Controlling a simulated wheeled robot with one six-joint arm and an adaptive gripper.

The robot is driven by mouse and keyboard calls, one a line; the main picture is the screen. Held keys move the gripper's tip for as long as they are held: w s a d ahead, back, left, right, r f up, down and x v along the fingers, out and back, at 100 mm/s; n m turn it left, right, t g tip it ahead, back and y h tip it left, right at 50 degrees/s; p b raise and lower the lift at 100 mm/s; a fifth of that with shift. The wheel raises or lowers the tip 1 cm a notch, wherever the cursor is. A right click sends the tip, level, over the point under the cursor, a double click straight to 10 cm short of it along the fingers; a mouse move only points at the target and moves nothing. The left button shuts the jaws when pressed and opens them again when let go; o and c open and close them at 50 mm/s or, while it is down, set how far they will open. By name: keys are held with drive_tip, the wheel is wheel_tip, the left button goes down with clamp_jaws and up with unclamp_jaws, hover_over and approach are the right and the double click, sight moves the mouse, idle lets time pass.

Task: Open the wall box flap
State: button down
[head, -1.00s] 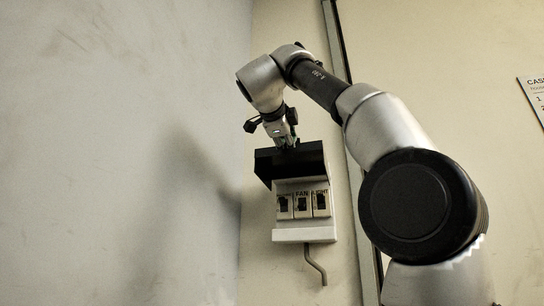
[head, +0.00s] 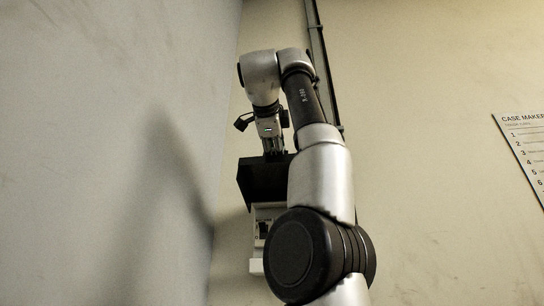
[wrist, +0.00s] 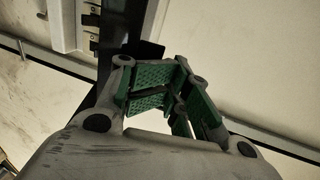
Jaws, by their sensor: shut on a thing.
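The wall box (head: 256,265) is a pale box on the wall with switches on its front. My arm hides its right part in the head view. Its dark flap (head: 258,183) stands raised above the switches, so at least one switch shows below it. My gripper (head: 273,152) is at the flap's upper edge and shut on it. In the wrist view the green-padded fingers of my gripper (wrist: 165,82) are beside the dark flap (wrist: 107,45). The exact contact is partly hidden by the fingers. The pale box (wrist: 66,22) shows at the top left there.
A dark vertical conduit (head: 317,50) runs up the wall behind my arm. A printed notice (head: 525,150) hangs at the right. A grey side wall (head: 110,130) stands close on the left. The wall between arm and notice is clear.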

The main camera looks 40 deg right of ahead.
drive_tip(key=shift+w, duration=0.15)
drive_tip(key=c, duration=1.7)
unclamp_jaws()
drive_tip(key=shift+f, duration=0.1)
